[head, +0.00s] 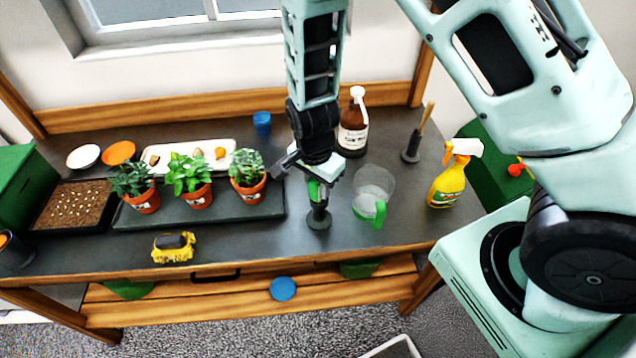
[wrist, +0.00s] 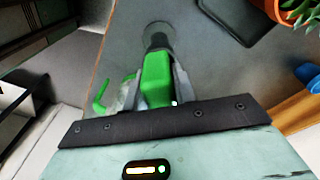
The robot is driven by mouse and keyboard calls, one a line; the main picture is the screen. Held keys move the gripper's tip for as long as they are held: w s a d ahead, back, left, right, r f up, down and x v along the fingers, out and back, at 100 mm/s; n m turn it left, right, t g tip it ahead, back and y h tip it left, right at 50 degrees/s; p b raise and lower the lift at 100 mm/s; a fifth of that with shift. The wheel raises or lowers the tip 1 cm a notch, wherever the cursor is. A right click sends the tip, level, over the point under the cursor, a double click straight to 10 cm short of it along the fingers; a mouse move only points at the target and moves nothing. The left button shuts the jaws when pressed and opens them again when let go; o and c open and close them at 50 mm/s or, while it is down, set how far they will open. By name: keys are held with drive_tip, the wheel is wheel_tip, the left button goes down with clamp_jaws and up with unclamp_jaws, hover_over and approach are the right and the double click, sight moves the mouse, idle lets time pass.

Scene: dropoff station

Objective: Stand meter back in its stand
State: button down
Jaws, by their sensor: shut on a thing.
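The green meter (head: 316,190) is upright between the fingers of my gripper (head: 312,182), which is shut on it. In the wrist view the green body of the meter (wrist: 157,76) sits between both fingers (wrist: 158,92). Directly below it is a small dark stand (head: 319,219) with a round base on the bench. The stand's base also shows in the wrist view (wrist: 157,29). The meter's lower end lines up with the stand's top. I cannot tell whether it is seated inside, as the fingers hide part of it.
A clear jug (head: 372,186) with a green handle stands close on the right. A brown pump bottle (head: 353,128) is behind. Potted plants on a dark tray (head: 232,212) are to the left. A yellow spray bottle (head: 449,184) is farther right.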

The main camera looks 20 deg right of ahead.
drive_tip(key=shift+f, duration=0.45)
idle(0.5)
drive_tip(key=c, duration=1.1)
unclamp_jaws()
drive_tip(key=shift+o, duration=0.2)
